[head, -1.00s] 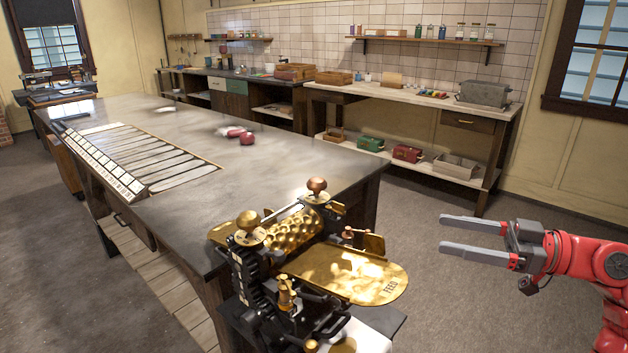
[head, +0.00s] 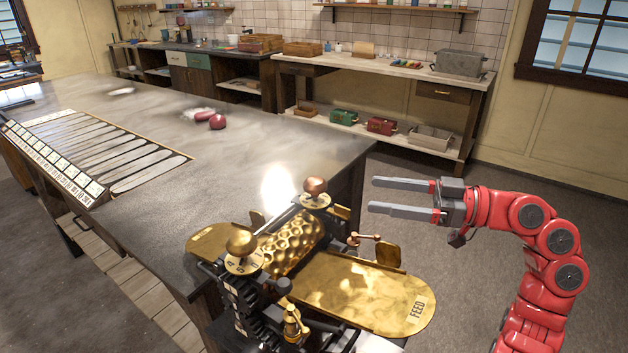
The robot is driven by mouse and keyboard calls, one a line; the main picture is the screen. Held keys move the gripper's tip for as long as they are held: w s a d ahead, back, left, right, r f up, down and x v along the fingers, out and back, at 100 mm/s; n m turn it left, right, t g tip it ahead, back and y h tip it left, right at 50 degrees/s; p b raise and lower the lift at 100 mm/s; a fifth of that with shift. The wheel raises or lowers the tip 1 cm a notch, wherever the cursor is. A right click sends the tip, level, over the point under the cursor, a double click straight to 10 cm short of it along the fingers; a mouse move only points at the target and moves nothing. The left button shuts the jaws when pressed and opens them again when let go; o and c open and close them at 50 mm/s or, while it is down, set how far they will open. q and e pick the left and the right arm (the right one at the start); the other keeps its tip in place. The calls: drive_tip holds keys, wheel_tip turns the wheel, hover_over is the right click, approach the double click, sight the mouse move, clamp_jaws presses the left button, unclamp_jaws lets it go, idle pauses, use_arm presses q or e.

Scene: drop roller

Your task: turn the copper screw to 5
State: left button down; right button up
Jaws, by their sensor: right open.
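The drop roller machine stands at the table's front corner, with a dimpled brass roller (head: 292,246) between two round-knobbed screws. The copper screw (head: 315,187) is the reddish knob on a pale dial at the far end; its dial marks are too small to read. The brass screw (head: 240,243) is the yellow knob at the near end, on a numbered dial. My right gripper (head: 372,194) is open and empty, its two grey fingers pointing left. It is to the right of the copper screw and apart from it. My left gripper is out of view.
A brass feed plate (head: 365,293) sticks out to the right of the machine, with a small crank (head: 364,238) and upright flap near it. A shelved bench (head: 385,75) stands behind.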

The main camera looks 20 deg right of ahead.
sight(315, 186)
drive_tip(key=p+x, duration=0.1)
drive_tip(key=x, duration=1.1)
drive_tip(key=shift+w+a+p, duration=0.1)
drive_tip(key=shift+a+p, duration=0.15)
drive_tip(key=shift+p, duration=0.15)
drive_tip(key=shift+f, duration=0.1)
